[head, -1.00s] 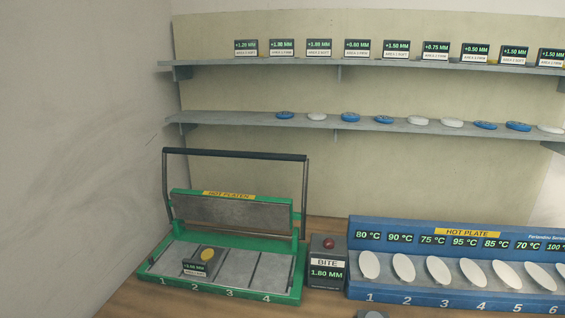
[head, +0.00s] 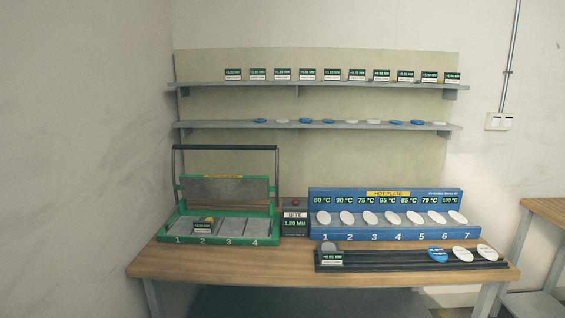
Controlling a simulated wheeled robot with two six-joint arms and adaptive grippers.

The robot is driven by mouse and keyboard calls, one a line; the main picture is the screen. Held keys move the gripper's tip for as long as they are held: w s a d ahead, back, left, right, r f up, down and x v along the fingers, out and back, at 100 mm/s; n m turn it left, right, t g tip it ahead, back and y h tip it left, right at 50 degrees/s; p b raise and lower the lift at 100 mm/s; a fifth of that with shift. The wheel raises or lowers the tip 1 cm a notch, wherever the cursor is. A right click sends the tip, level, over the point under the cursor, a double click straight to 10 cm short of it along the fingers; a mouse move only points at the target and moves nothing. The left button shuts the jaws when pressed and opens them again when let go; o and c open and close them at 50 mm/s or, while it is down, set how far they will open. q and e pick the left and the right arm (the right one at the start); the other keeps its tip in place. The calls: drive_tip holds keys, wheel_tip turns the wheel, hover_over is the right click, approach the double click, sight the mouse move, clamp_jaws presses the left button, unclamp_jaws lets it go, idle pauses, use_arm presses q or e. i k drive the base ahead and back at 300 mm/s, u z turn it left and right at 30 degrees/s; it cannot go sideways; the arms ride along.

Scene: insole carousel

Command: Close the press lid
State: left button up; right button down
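The green press (head: 176,229) stands at the left of the wooden table. Its lid, a grey hot platen (head: 226,191) with a yellow label, is raised and tilted back. The lid's black handle bar (head: 225,148) stands high above it. The press bed has slots numbered 1 to 4. Neither of my grippers shows in the head view.
A bite box (head: 295,218) with a red button stands right of the press. Then comes the blue hot plate (head: 400,235) with several white ovals. A black rail (head: 400,263) with discs runs along the front. Two shelves (head: 300,128) hang behind, holding tags and discs.

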sight(275, 188)
drive_tip(key=u, duration=0.9)
drive_tip(key=i, duration=1.35)
drive_tip(key=z, duration=0.15)
